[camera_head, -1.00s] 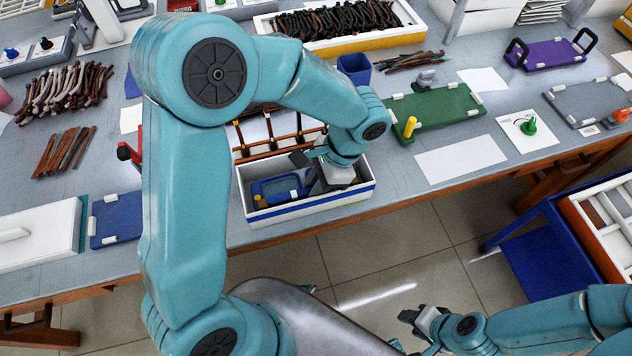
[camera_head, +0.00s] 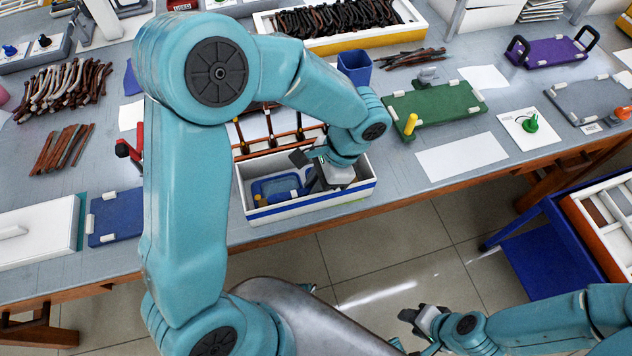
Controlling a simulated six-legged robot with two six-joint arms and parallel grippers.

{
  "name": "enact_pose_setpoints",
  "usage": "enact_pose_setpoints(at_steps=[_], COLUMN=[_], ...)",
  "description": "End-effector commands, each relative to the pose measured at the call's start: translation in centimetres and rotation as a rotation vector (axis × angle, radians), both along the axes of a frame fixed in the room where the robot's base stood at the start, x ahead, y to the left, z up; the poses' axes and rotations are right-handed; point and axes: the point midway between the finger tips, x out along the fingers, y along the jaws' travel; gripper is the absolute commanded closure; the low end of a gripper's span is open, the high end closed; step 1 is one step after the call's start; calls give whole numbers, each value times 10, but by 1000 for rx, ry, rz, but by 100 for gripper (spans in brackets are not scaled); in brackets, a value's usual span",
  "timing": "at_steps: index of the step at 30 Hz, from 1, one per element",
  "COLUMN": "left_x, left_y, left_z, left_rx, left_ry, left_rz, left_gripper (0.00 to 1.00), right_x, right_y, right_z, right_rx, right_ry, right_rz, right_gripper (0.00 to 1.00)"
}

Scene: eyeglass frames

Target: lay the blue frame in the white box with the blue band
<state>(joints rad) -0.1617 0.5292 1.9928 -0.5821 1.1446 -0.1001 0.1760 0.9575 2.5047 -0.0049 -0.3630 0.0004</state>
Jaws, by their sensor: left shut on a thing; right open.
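The white box with the blue band (camera_head: 318,203) stands at the front edge of the bench. A blue, rounded frame-like piece (camera_head: 277,188), which I take for the blue frame, is inside the box's left part, with small yellow bits near its left end. My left gripper (camera_head: 312,178) reaches down into the box at the right end of this piece and is shut on it. The fingertips are partly hidden, and I cannot tell whether the piece touches the box floor. My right gripper (camera_head: 418,318) is open and empty, low over the floor in front of the bench.
A rack with upright brown rods (camera_head: 270,137) stands just behind the box. A blue cup (camera_head: 354,68) and a green tray (camera_head: 437,107) with a yellow peg are behind and right. A blue tray (camera_head: 117,220) lies left. A white sheet (camera_head: 461,157) lies flat at right.

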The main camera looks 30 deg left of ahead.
Motion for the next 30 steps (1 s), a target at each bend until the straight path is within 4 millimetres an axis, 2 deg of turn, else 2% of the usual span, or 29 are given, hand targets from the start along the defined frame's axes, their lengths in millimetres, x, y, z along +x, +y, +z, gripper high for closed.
enact_pose_setpoints(at_steps=[5,6,8,16,20,23,30], left_x=[0,0,0,0,4,9,28], left_y=[0,0,0,0,-3,-7,-24], left_z=[-1,-1,-1,-1,8,26,86], left_rx=[0,0,0,0,0,-1,-2], left_ry=[0,0,0,0,-4,-6,-6], left_rz=[0,0,0,0,0,0,-1], left_gripper=[100,68,52,52,52,52,52], right_x=[0,0,0,0,0,0,0], right_y=[0,0,0,0,0,0,0], right_z=[-1,-1,-1,-1,1,4,12], right_rx=[0,0,0,0,0,0,0], right_ry=[0,0,0,0,0,0,0], right_rz=[0,0,0,0,0,0,0], right_gripper=[57,57,57,57,57,57,57])
